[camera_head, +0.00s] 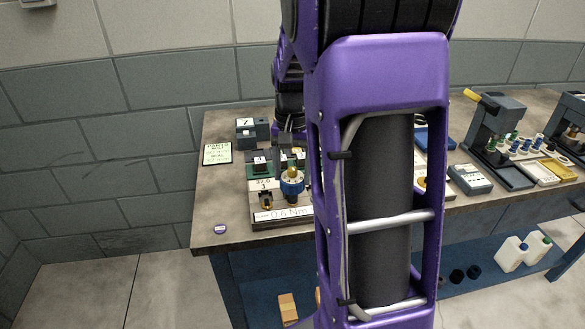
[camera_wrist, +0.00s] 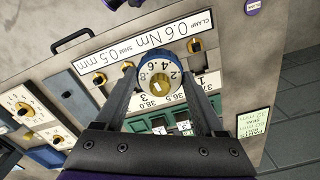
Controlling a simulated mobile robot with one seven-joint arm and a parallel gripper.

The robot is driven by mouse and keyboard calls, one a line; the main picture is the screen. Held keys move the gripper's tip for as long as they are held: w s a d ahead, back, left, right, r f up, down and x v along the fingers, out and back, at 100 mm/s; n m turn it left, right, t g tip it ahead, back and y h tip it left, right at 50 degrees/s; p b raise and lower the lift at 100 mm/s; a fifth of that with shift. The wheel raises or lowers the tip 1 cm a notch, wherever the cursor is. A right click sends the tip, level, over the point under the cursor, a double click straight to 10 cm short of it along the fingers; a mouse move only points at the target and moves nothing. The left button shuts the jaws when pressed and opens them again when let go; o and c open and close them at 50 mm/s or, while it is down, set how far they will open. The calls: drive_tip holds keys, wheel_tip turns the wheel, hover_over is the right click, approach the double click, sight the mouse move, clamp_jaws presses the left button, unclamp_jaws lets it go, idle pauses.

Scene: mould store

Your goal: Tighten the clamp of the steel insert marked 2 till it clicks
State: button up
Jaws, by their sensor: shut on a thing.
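My gripper (camera_wrist: 162,80) is shut on a round driver with a blue rim, a white dial with numbers and a brass centre (camera_wrist: 158,88). The driver also shows in the head view (camera_head: 292,185), upright on the fixture (camera_head: 270,223) labelled 0.6 Nm. In the wrist view it covers the middle of the number plate (camera_wrist: 206,81), between the places marked 1 and 3. The insert marked 2 and its clamp are hidden behind the driver and fingers; I cannot tell whether the driver touches the clamp. Brass-and-black clamps show left (camera_wrist: 99,79) and right (camera_wrist: 194,46) of it.
Dark blocks with white tags (camera_head: 260,161) stand on green behind the fixture. A grey block marked 7 (camera_head: 246,131) and a parts card (camera_head: 217,154) are at the back left. My arm hides the bench's middle; a press (camera_head: 497,130) stands further right.

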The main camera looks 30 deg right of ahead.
drive_tip(key=shift+m, duration=0.4)
drive_tip(key=shift+m+p, duration=0.4)
drive_tip(key=shift+m, duration=0.4)
drive_tip(key=shift+m+p, duration=0.35)
drive_tip(key=shift+m, duration=0.15)
drive_tip(key=shift+f+m, duration=0.1)
drive_tip(key=shift+m, duration=0.2)
